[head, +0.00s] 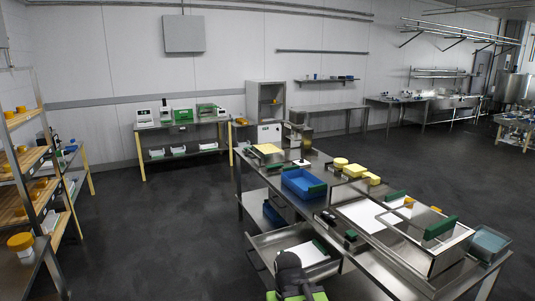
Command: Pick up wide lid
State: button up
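I cannot tell for sure which thing is the wide lid. An orange-yellow round lid (20,241) tops a white jar (25,256) on the lower left table. A flat white piece lies in the open drawer (268,247) of the steel work table, and what it is I cannot make out. My arm's dark and green end shows at the bottom edge in front of that drawer. Its fingers cannot be made out, so whether my gripper is open or shut does not show.
The steel work table (345,262) holds a blue tub (298,183), yellow cheese pieces (355,170), a large steel tray with green handles (405,238) and a blue-grey tray (490,243). A wooden shelf rack (22,160) stands left. Dark floor (165,225) between them is clear.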

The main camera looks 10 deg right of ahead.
aim_at(312, 253)
jog(key=u, duration=0.6)
jog(key=i, duration=0.95)
jog(key=u, duration=0.4)
jog(key=i, duration=1.15)
jog(key=z, duration=0.5)
